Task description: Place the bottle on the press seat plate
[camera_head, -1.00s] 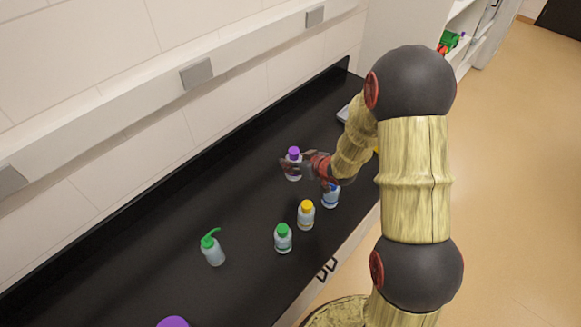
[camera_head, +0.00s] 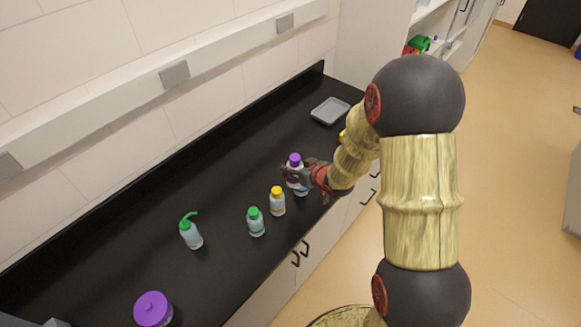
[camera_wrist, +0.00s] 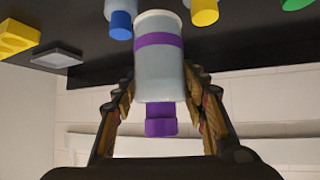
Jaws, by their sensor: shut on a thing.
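The purple-capped bottle (camera_head: 294,161) is held in my gripper (camera_head: 295,174) above the black counter. In the wrist view, the same bottle (camera_wrist: 160,75) is clear, with a pale body and a purple band; the picture is inverted, so its purple cap points down. The fingers of my gripper (camera_wrist: 160,100) are shut around the body near the cap end. In the head view, the bottle is roughly upright. I cannot make out for certain which thing is the press seat plate; a yellow object (camera_wrist: 18,38) shows at the left of the wrist view and is mostly behind my arm in the head view.
A blue-capped bottle (camera_wrist: 120,25) stands close by the held one. A yellow-capped bottle (camera_head: 277,201), a green-capped bottle (camera_head: 256,222) and a green-spouted bottle (camera_head: 191,233) stand nearby. A grey tray (camera_head: 330,111) lies farther back. A purple round object (camera_head: 153,309) is at front left.

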